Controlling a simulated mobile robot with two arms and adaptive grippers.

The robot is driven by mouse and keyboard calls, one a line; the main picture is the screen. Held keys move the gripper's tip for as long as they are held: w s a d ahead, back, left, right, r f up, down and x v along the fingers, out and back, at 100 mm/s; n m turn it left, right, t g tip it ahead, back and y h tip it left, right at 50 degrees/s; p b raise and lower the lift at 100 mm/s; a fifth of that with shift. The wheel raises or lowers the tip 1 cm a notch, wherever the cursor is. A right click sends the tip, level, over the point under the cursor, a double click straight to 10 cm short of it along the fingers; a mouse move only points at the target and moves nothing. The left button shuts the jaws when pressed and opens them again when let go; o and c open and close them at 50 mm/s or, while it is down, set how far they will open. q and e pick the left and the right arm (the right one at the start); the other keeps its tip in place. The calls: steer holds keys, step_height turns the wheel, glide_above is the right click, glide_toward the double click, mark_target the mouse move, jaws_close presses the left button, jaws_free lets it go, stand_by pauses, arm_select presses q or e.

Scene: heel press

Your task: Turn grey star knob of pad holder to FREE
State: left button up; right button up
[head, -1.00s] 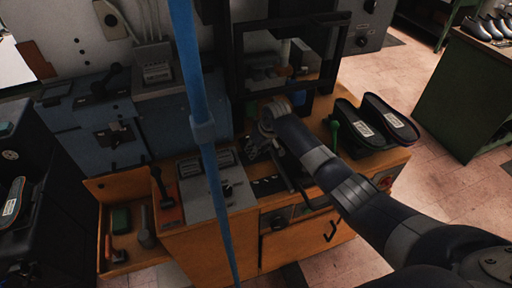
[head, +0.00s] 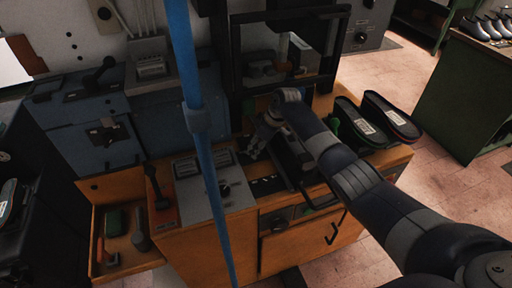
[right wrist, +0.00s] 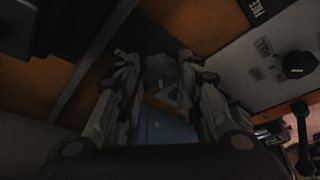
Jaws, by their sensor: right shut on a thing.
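My right gripper (head: 252,154) is low at the front of the press on the wooden bench. In the right wrist view its two fingers (right wrist: 160,72) are closed in around a dark grey knob (right wrist: 160,66), which appears to be the star knob. The fingers hide the knob's sides, and its pointing direction is hard to read. A black label with white letters reading FREE (right wrist: 258,8) is at the top right of that view. The pad holder is mostly hidden by my right arm in the head view. My left gripper is not in view.
A blue pole (head: 208,170) crosses the head view close by. A grey control panel (head: 213,187) is left of my gripper, and its black knob (right wrist: 298,65) shows in the wrist view. Two dark shoe-shaped pieces (head: 362,122) lie on the right. An open drawer (head: 125,268) holds tools.

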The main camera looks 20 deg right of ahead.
steer(key=o, duration=1.1)
steer(key=shift+c, duration=0.2)
steer(key=v, duration=1.2)
steer(key=shift+f, duration=0.1)
